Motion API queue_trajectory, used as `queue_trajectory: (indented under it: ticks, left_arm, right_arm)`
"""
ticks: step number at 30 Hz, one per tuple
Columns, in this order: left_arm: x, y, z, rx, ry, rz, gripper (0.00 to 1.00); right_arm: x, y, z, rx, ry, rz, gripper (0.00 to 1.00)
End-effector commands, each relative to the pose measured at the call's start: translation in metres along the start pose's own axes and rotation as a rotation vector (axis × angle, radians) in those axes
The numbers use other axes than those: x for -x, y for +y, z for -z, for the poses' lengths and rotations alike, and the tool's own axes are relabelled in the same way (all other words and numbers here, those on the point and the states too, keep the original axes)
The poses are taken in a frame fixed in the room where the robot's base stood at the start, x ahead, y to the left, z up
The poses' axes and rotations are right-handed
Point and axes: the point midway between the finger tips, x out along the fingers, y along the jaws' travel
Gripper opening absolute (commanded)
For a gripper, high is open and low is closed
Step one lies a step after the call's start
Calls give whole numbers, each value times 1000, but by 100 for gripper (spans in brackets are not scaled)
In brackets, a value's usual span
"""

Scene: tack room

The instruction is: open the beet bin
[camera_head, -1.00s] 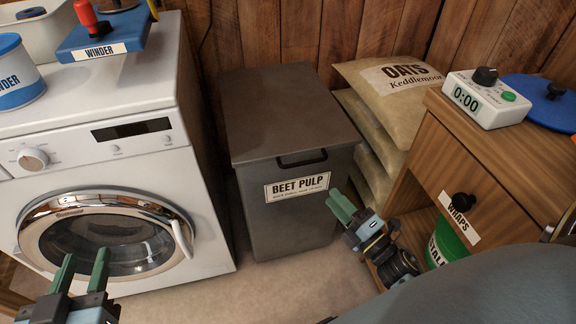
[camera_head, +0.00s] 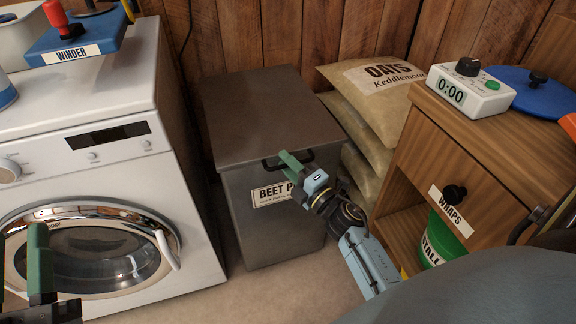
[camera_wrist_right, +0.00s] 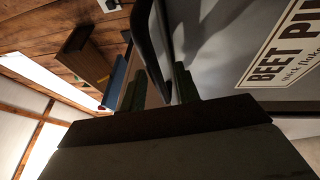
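The beet bin (camera_head: 270,110) is a dark grey box with a flat lid, which lies shut on it. A black bar handle (camera_head: 270,166) sits at the lid's front edge, above the BEET PULP label (camera_head: 265,196); my gripper covers part of the label. My right gripper (camera_head: 291,161) is at the handle. In the right wrist view its green fingers (camera_wrist_right: 157,88) stand apart, with the black handle (camera_wrist_right: 148,45) reaching down between them; I cannot tell if they touch it. My left gripper (camera_head: 38,255) is at the lower left, partly cut off, its fingers apart and empty.
A white washing machine (camera_head: 100,175) stands close left of the bin. Oats sacks (camera_head: 375,90) are piled to its right. A wooden cabinet (camera_head: 465,150) with a timer (camera_head: 462,93) stands further right. Bare floor (camera_head: 300,285) lies in front of the bin.

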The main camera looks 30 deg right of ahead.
Motion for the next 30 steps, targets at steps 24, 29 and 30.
queue_trajectory:
  ticks: [24, 29, 30]
  left_arm:
    - [0, 0, 1, 0, 0, 0, 36]
    - [-2, -1, -4, -2, -35, 1, 36]
    - [-1, -3, -17, -7, -82, 4, 36]
  right_arm:
    - [0, 1, 0, -1, 1, 0, 0]
    - [-1, 4, 0, -3, 1, 3, 0]
    - [-1, 5, 0, -4, 1, 5, 0]
